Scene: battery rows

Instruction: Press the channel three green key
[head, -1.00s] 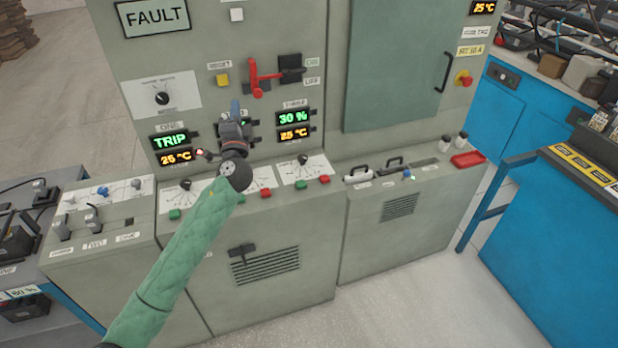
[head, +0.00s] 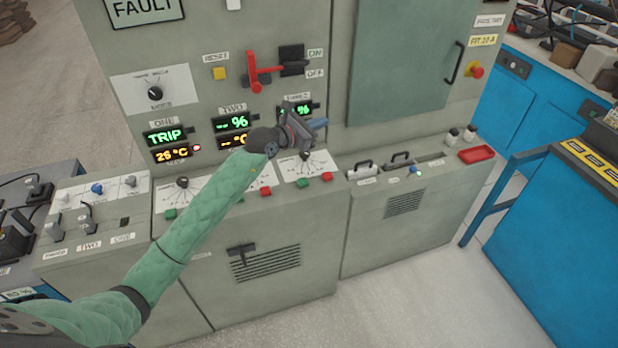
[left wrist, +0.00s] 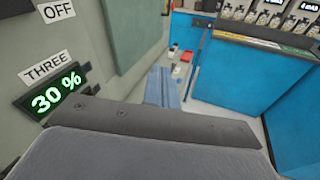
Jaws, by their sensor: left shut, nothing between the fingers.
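The channel three green key (head: 299,182) sits on the sloped desk of the grey cabinet, below the channel three dial plate (head: 320,167), with a red key (head: 327,177) to its right. My left gripper (head: 318,124) is shut and empty. In the head view it is above the key, in front of the THREE readout, pointing right. In the left wrist view its shut blue-grey fingers (left wrist: 163,88) point away from the camera, and the THREE readout (left wrist: 57,92) shows 30 %. The green key does not show in that view. My right gripper is out of view.
A red lever (head: 262,75) and a yellow RESET button (head: 219,73) are on the upright panel. Channel one's readout (head: 165,136) says TRIP. A blue bench (head: 545,220) stands at right.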

